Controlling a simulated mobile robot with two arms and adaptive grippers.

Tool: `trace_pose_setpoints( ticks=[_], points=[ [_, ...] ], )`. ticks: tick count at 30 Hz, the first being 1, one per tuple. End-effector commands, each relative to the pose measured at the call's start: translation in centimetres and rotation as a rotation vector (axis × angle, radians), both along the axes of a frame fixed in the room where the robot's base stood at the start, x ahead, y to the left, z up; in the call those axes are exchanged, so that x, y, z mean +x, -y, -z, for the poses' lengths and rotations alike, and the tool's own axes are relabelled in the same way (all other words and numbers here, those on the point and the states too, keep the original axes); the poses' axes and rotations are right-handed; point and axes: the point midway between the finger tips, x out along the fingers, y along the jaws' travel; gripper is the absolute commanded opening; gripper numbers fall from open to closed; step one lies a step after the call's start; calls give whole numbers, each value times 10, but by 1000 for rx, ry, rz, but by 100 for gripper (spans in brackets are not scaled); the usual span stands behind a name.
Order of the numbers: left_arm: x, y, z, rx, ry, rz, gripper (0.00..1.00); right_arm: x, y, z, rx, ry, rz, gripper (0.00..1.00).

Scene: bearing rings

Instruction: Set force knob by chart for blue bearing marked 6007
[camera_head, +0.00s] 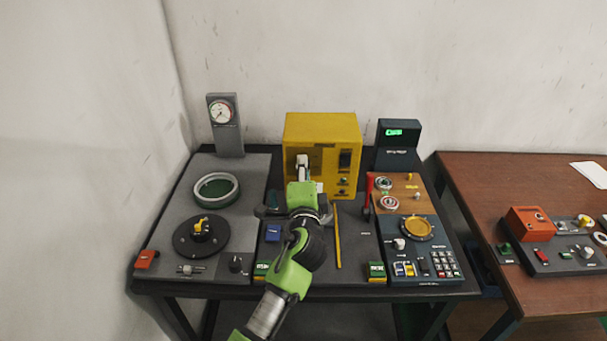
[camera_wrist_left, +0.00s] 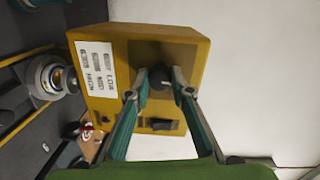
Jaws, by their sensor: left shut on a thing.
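A yellow box (camera_head: 322,128) stands at the back middle of the dark bench. My left gripper (camera_head: 303,160) is at its front face. In the left wrist view, the gripper (camera_wrist_left: 160,84) is shut on a dark round knob (camera_wrist_left: 158,76) on the yellow box (camera_wrist_left: 193,48). A white label (camera_wrist_left: 97,72) with rows of black print is on the same face; its small text is not clearly readable. I cannot make out a blue bearing or a 6007 mark. My right gripper is not in view.
A dark rocker switch (camera_wrist_left: 160,124) is beside the knob. A grey-green ring (camera_head: 216,188) lies on the left panel under a dial gauge (camera_head: 221,112). A yellow stick (camera_head: 337,236) and a red lever (camera_head: 368,192) are right of my arm. A brown table (camera_head: 495,180) stands at right.

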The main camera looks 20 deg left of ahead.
Motion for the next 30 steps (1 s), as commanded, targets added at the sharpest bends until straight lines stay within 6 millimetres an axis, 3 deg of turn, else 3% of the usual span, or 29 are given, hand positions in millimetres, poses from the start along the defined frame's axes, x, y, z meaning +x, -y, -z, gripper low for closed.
trace_pose_setpoints(
  ticks=[21,22,23,30],
  points=[
    [0,0,1,-72,17,-1,0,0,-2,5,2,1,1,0],
    [0,0,1,-72,18,-1,29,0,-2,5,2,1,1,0],
    [0,0,1,-72,18,-1,37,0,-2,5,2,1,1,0],
    [0,0,1,-71,19,0,38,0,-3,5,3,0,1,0]
  ],
)
